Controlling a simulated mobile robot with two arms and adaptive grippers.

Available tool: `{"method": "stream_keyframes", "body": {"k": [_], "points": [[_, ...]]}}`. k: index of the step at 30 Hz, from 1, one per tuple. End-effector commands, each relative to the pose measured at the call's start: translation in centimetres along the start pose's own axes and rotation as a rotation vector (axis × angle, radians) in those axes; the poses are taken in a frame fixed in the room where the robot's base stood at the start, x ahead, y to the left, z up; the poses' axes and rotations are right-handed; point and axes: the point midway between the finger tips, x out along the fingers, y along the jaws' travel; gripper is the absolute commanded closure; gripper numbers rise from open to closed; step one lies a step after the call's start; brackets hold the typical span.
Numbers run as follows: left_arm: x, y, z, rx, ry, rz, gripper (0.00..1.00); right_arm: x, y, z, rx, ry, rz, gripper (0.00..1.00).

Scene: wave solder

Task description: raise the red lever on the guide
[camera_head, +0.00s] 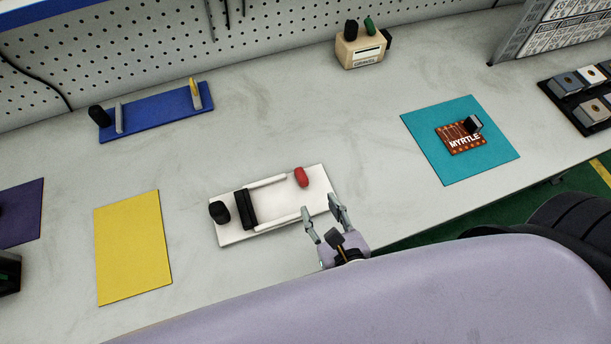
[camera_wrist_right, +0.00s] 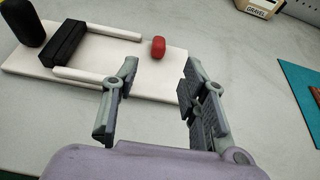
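The guide is a white plate (camera_head: 272,230) with two white rails, a black crossbar (camera_head: 244,209) and a black knob (camera_head: 219,212) at its left end. The red lever (camera_head: 301,177) is a short rounded piece at the plate's right end; it also shows in the right wrist view (camera_wrist_right: 158,47). My right gripper (camera_head: 323,213) is open and empty at the plate's near right edge, on the near side of the red lever and apart from it. In the right wrist view the fingers (camera_wrist_right: 155,75) are spread wide with nothing between them. My left gripper is not in view.
A yellow mat (camera_head: 133,246) lies left of the guide, and a blue plate (camera_head: 155,115) behind it. A teal mat (camera_head: 480,165) with a MYRTLE board (camera_head: 461,138) lies right. A wooden GRAVEL box (camera_head: 360,50) stands at the back. The table around the guide is clear.

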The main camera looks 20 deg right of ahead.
Motion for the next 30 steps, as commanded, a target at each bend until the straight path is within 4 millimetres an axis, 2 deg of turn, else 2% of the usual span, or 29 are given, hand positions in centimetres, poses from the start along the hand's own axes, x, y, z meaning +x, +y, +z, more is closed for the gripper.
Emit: {"method": "stream_keyframes", "body": {"k": [2,5,9,15,20,27,30], "points": [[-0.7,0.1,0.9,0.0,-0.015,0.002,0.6,1.8,0.0,0.5,0.0,-0.005,-0.002,0.6],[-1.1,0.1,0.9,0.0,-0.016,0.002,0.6,4.0,0.0,0.3,0.001,-0.003,0.0,0.6],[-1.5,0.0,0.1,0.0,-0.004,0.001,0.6,6.8,0.0,0.2,0.001,-0.002,-0.001,0.6],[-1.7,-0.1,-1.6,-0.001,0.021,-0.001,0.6,9.4,0.0,0.1,0.001,0.0,0.0,0.6],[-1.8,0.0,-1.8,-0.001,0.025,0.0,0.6,10.2,0.0,0.0,0.001,0.001,0.0,0.6],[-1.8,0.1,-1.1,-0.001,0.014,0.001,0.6,10.3,0.0,-0.1,0.002,0.001,0.0,0.6],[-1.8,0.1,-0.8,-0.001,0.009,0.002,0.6,10.3,0.0,-0.1,0.002,0.001,0.0,0.65]]}}
